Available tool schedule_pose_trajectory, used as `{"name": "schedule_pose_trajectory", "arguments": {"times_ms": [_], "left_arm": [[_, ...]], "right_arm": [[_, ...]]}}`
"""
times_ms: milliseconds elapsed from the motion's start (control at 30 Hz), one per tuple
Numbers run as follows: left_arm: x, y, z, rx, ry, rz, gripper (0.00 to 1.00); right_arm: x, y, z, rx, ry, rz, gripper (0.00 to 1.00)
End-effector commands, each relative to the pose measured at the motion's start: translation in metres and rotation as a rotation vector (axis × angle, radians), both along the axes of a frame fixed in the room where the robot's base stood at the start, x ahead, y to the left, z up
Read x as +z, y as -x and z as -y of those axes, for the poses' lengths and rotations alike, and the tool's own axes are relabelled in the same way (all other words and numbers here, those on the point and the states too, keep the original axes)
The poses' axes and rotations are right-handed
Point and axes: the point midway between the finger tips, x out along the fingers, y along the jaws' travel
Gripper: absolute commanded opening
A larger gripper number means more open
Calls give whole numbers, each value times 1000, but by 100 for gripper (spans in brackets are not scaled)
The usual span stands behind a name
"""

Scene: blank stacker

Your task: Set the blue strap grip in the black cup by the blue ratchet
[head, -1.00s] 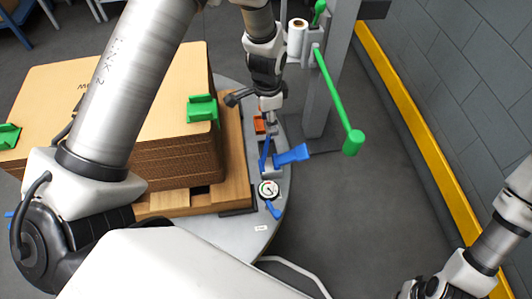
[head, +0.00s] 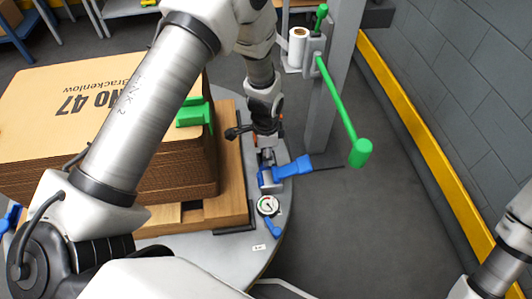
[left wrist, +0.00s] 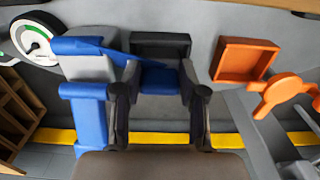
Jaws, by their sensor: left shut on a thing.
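My left gripper (head: 265,150) is over the edge of the grey round platform. In the left wrist view its two dark fingers (left wrist: 159,105) are shut on the blue strap grip (left wrist: 160,80). A blue strap (left wrist: 108,50) runs from the grip to the blue ratchet (left wrist: 88,95) at its left. The black cup (left wrist: 160,42) is directly behind the grip; I cannot tell whether the grip is inside it or just in front. In the head view the ratchet's blue handle (head: 292,167) shows beside my gripper, which hides the cup and grip. My right gripper is out of view.
An orange cup (left wrist: 243,60) and an orange round piece (left wrist: 283,92) are right of the black cup. A round gauge (head: 268,205) is by the ratchet. Stacked cardboard (head: 150,165) stands left. A green lever (head: 340,105) on a grey post is to the right.

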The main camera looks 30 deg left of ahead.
Motion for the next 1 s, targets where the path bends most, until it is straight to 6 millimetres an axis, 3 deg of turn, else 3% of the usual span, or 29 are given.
{"name": "schedule_pose_trajectory", "arguments": {"times_ms": [133,167,200,233,533,633,1000], "left_arm": [[-3,0,0,0,0,0,0],[-3,0,0,0,0,0,48],[-3,0,0,0,0,0,62],[-3,0,0,0,0,0,66],[-1,0,0,0,0,0,66],[8,-1,0,0,0,1,66],[98,-1,0,0,0,3,66]], "right_arm": [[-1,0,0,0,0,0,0],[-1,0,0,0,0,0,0],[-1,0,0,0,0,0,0],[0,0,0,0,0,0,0],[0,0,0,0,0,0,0],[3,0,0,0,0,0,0],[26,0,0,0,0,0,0]]}}
